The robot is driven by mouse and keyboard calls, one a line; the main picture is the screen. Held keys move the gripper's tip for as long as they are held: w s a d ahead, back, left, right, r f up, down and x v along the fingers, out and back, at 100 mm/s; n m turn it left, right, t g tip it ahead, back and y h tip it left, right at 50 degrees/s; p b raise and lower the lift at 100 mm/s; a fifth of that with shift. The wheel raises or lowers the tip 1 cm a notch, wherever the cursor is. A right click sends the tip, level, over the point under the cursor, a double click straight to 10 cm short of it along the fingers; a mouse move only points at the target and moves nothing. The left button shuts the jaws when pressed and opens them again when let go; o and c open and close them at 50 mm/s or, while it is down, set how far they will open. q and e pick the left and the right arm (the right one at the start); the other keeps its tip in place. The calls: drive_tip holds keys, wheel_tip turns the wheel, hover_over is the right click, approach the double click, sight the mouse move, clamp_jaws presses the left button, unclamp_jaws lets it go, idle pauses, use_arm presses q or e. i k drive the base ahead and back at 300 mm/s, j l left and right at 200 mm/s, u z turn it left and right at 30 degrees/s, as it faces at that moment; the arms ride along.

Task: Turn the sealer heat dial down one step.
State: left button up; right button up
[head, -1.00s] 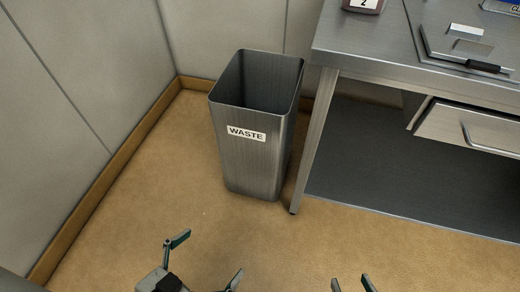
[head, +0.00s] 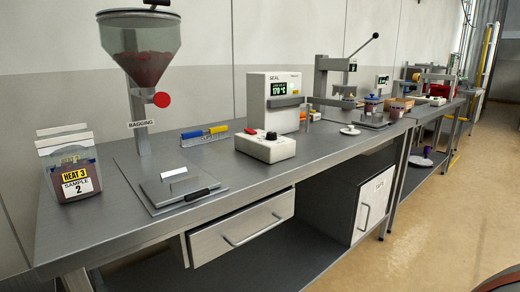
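The sealer (head: 261,112) is a white box labelled SEAL on the steel bench, with a green display (head: 279,89) that appears to read 170 °C. In front of it sits a low white control box (head: 262,151). A small black dial (head: 271,136) stands on its top; the step it points to is too small to read. A red part shows at the box's back left edge. A bag (head: 70,170) labelled HEAT 3, SAMPLE 2 stands at the bench's left end. Neither of my grippers is in view.
A hopper (head: 139,50) labelled BAGGING stands on the left over a flat metal plate (head: 165,187). Blue and yellow-handled items (head: 205,135) lie behind. A lever press (head: 330,75) and other equipment stand farther right. A drawer (head: 240,232) juts out below; open floor lies at right.

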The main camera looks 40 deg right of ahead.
sight(271, 135)
drive_tip(key=z, duration=1.25)
